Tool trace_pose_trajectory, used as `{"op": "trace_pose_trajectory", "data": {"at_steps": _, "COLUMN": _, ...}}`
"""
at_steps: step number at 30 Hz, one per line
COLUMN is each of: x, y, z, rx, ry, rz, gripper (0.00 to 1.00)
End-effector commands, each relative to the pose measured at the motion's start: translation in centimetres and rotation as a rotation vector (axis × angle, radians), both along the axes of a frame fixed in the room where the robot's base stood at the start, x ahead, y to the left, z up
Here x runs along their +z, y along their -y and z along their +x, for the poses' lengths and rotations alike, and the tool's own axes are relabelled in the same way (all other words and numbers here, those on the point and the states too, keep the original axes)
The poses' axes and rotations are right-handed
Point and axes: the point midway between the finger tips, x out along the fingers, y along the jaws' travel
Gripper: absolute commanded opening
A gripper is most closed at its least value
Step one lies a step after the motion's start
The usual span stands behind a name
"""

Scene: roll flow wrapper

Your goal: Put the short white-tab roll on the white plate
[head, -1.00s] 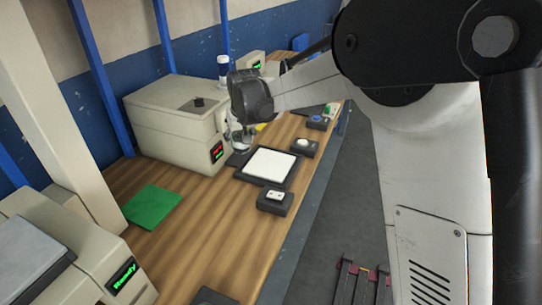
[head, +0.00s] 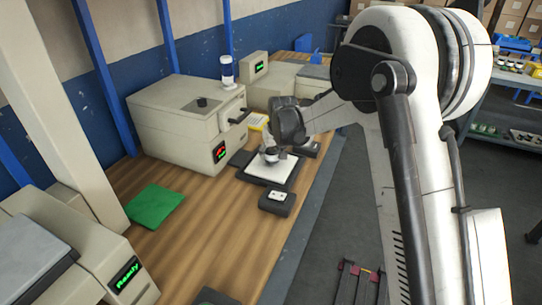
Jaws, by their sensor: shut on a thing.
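The white plate (head: 284,175) is a flat white square in a black frame on the wooden bench, partly covered by my gripper. My gripper (head: 271,158) points down over the back left part of the plate. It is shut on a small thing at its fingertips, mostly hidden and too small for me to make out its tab. I cannot tell whether that thing touches the plate. No other short white-tab roll can be made out.
A beige machine (head: 175,130) with a red and green display stands behind left of the plate. A green cloth (head: 154,206) lies at left. The bench between is clear.

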Motion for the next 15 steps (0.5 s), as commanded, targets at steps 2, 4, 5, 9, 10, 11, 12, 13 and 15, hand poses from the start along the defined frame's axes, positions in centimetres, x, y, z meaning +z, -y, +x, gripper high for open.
{"op": "trace_pose_trajectory", "data": {"at_steps": 2, "x": -0.84, "y": -0.01, "z": 0.01, "rx": 0.0, "ry": 0.0, "rz": 0.0, "gripper": 0.11}}
{"op": "trace_pose_trajectory", "data": {"at_steps": 4, "x": -1.01, "y": -0.02, "z": -0.01, "rx": 0.0, "ry": 0.0, "rz": 0.0, "gripper": 0.11}}
{"op": "trace_pose_trajectory", "data": {"at_steps": 5, "x": -1.0, "y": -0.01, "z": -0.02, "rx": 0.0, "ry": 0.0, "rz": 0.0, "gripper": 0.11}}
{"op": "trace_pose_trajectory", "data": {"at_steps": 9, "x": -0.99, "y": -0.02, "z": -0.02, "rx": 0.0, "ry": 0.0, "rz": 0.0, "gripper": 0.11}}
{"op": "trace_pose_trajectory", "data": {"at_steps": 10, "x": -1.02, "y": -0.02, "z": -0.02, "rx": 0.0, "ry": 0.0, "rz": 0.0, "gripper": 0.11}}
{"op": "trace_pose_trajectory", "data": {"at_steps": 11, "x": -1.1, "y": -0.02, "z": -0.02, "rx": 0.0, "ry": 0.0, "rz": 0.0, "gripper": 0.11}}
{"op": "trace_pose_trajectory", "data": {"at_steps": 12, "x": -1.24, "y": -0.02, "z": -0.02, "rx": 0.0, "ry": 0.0, "rz": 0.0, "gripper": 0.11}}
{"op": "trace_pose_trajectory", "data": {"at_steps": 13, "x": -1.34, "y": -0.02, "z": -0.02, "rx": 0.0, "ry": 0.0, "rz": 0.0, "gripper": 0.11}}
{"op": "trace_pose_trajectory", "data": {"at_steps": 15, "x": -1.36, "y": -0.02, "z": -0.02, "rx": 0.0, "ry": 0.0, "rz": 0.0, "gripper": 0.46}}
